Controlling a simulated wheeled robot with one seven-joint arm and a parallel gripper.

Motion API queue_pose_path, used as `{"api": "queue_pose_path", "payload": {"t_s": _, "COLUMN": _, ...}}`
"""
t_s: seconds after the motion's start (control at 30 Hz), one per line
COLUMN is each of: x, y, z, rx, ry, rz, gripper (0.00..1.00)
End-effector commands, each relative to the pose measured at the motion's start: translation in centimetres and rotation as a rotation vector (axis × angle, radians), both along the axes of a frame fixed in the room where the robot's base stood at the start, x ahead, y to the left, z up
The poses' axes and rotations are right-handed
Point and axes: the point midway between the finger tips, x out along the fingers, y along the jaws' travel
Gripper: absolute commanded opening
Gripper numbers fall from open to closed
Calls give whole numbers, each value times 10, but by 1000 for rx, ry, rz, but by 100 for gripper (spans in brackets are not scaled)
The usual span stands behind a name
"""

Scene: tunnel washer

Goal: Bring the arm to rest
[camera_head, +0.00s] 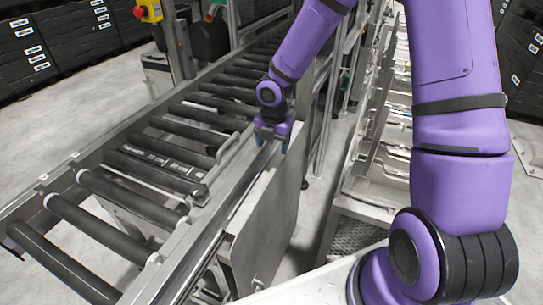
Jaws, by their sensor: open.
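My purple arm reaches in from the right and bends down at the top of the picture. My gripper (272,143) points down over the side rail of the roller conveyor (75,181). Its fingers stand apart, with nothing seen between them. They are close to the top of the grey side panel (275,212); I cannot tell whether they touch it.
Black rollers run from the lower left to the upper middle. Stacked black crates (68,40) stand at the upper left and a yellow control box with a red button (148,11) near the top. White machinery (385,145) lies right of the panel. Floor shows at the left.

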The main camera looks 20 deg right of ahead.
Motion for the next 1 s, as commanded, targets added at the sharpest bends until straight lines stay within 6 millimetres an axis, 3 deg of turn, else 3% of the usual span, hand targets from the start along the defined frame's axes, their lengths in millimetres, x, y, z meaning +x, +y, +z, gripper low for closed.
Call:
{"api": "queue_pose_path", "payload": {"t_s": 0.47, "x": -3, "y": -5, "z": 31, "rx": -19, "ry": -22, "rz": -61, "gripper": 70}}
{"api": "queue_pose_path", "payload": {"t_s": 0.67, "x": -17, "y": -22, "z": 77, "rx": -77, "ry": -74, "rz": -309, "gripper": 70}}
{"api": "queue_pose_path", "payload": {"t_s": 1.0, "x": -60, "y": -47, "z": 163, "rx": -94, "ry": -202, "rz": -828, "gripper": 70}}
